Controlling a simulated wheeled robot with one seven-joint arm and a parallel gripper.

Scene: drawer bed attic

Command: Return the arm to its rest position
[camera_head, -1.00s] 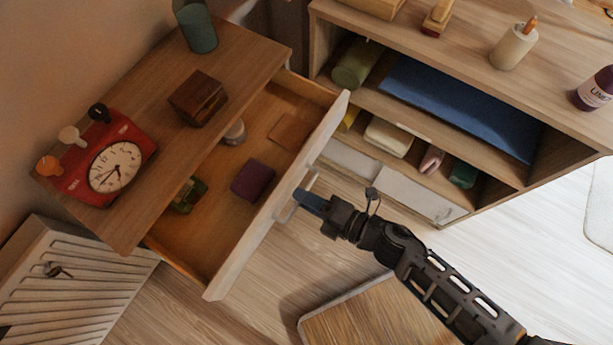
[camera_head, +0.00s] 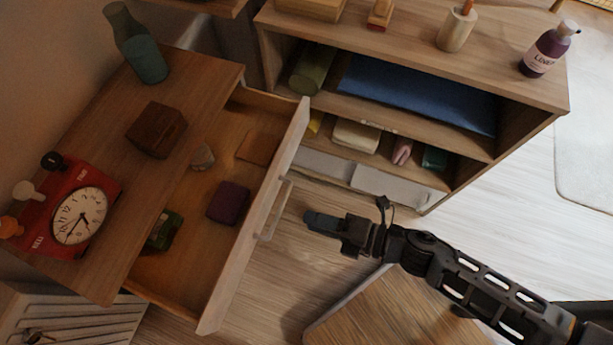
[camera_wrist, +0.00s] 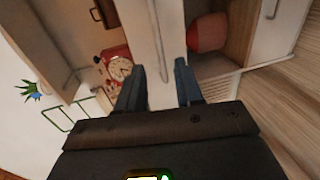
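My gripper (camera_head: 312,219) is in front of the open drawer (camera_head: 262,212), to the right of the drawer's handle (camera_head: 275,209) and apart from it. In the wrist view my gripper (camera_wrist: 160,85) shows its two fingers spread with nothing held between them. The pale drawer front (camera_wrist: 142,25) appears beyond them. The drawer holds a purple block (camera_head: 228,202), a green object (camera_head: 165,230), a small grey object (camera_head: 202,158) and a flat brown piece (camera_head: 258,147).
A dresser top (camera_head: 190,85) carries a red clock (camera_head: 75,215), a brown box (camera_head: 156,130) and a teal vase (camera_head: 145,60). A shelf unit (camera_head: 535,85) stands behind. A wooden-topped piece (camera_head: 385,315) sits below my arm. Floor (camera_head: 500,205) is free at the right.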

